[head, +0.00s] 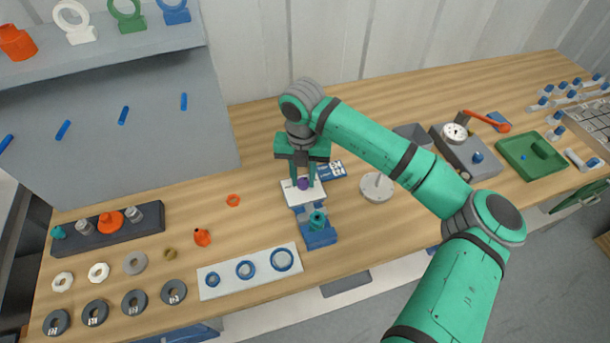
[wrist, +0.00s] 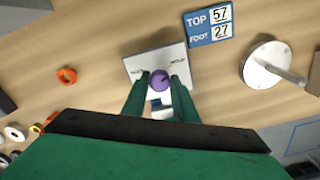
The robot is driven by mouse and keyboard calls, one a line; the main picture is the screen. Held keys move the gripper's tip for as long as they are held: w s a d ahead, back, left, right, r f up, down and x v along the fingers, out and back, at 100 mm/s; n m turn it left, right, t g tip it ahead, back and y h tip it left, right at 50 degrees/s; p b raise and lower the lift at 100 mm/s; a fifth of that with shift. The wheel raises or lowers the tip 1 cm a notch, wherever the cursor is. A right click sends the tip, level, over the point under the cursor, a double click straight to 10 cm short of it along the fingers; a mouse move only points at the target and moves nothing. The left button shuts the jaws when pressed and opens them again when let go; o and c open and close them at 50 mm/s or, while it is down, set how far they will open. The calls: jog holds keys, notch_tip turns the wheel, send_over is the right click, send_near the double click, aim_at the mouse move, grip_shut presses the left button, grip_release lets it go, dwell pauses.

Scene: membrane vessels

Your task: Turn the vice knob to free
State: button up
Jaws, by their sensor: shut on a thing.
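The purple vice knob (head: 303,184) stands on a white plate (head: 291,199) in the middle of the bench. In the wrist view the knob (wrist: 160,80) sits between the two green fingers of my gripper (wrist: 159,86). My gripper (head: 304,178) points down and is shut on the knob. The plate (wrist: 146,62) has small dark lettering on its left and right sides, too small to read surely. A blue vice (head: 319,238) with a teal piece in it stands just in front of the plate. The knob's pointing direction is not clear.
A blue sign (wrist: 209,23) reading TOP 57, FOOT 27 lies beside the plate. A round white base with a post (head: 376,187) stands to the right. An orange ring (wrist: 67,75) lies to the left. A white strip with blue rings (head: 225,281) lies at the front left.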

jog(key=shift+w+d+n, duration=0.15)
jog(key=shift+d+n, duration=0.15)
jog(key=shift+n, duration=0.2)
jog(key=n, duration=0.5)
jog(key=shift+a, duration=0.3)
jog(key=n, duration=0.4)
jog(key=shift+s+d+n, duration=0.1)
jog(key=shift+s+n, duration=0.1)
jog(key=shift+n, duration=0.2)
jog(key=n, duration=0.3)
jog(key=shift+w+d, duration=0.15)
jog(key=shift+d, duration=0.05)
jog(key=shift+w+a+n, duration=0.1)
jog(key=shift+a+n, duration=0.05)
jog(key=shift+n, duration=1.05)
jog(key=shift+d+n, duration=0.25)
jog(key=shift+n, duration=0.65)
jog(key=n, duration=0.3)
jog(key=shift+a+r+n, duration=0.1)
jog(key=shift+a+n, duration=0.3)
jog(key=shift+n, duration=0.8)
